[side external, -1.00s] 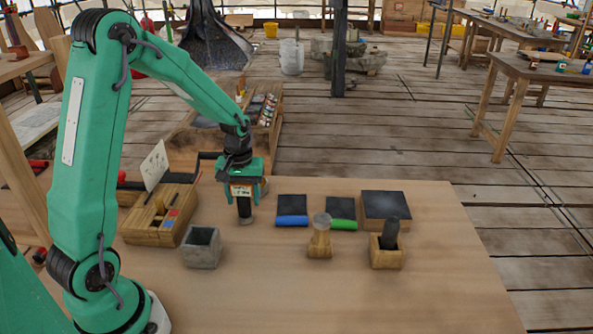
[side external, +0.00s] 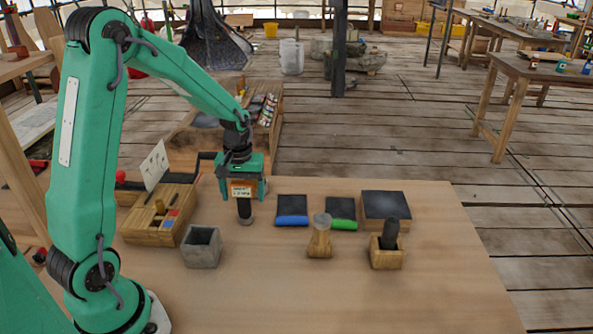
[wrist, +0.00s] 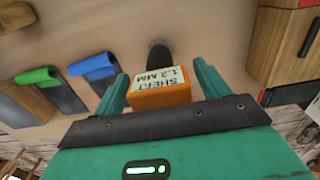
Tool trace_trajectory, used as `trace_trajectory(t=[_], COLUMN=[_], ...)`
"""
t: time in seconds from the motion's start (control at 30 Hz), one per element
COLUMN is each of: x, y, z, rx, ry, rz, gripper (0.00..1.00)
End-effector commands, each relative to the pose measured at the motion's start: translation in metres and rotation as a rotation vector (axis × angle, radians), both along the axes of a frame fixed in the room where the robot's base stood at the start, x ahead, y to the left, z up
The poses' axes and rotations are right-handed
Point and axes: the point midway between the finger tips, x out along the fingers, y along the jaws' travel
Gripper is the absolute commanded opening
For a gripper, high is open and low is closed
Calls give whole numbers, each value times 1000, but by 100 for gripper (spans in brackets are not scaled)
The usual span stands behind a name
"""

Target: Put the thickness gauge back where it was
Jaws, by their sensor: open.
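An orange block with a white label reading "SHEET 1.2 MM", which looks like the thickness gauge (side external: 242,190), is between the fingers of my gripper (side external: 242,196). It also shows in the wrist view (wrist: 160,88). A dark upright post with a round grey foot (side external: 245,210) is directly below it on the table. Whether block and post are joined is hidden. My gripper is open, with its fingers (wrist: 165,88) on either side of the block and gaps visible in the wrist view.
To the left are a wooden organiser box (side external: 165,215) and a grey stone cup (side external: 202,247). The front right of the table is clear.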

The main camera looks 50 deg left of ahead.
Motion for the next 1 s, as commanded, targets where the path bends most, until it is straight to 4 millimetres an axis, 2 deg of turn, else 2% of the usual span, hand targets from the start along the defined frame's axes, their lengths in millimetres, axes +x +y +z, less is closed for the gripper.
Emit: trace_trajectory(t=[0.6, 0.8, 1.0], x=[0, 0, 0], y=[0, 0, 0], z=[92, 107, 109], rx=[1, 1, 0], ry=[-3, -1, 0], rz=[0, 0, 0], gripper=[74, 74, 74])
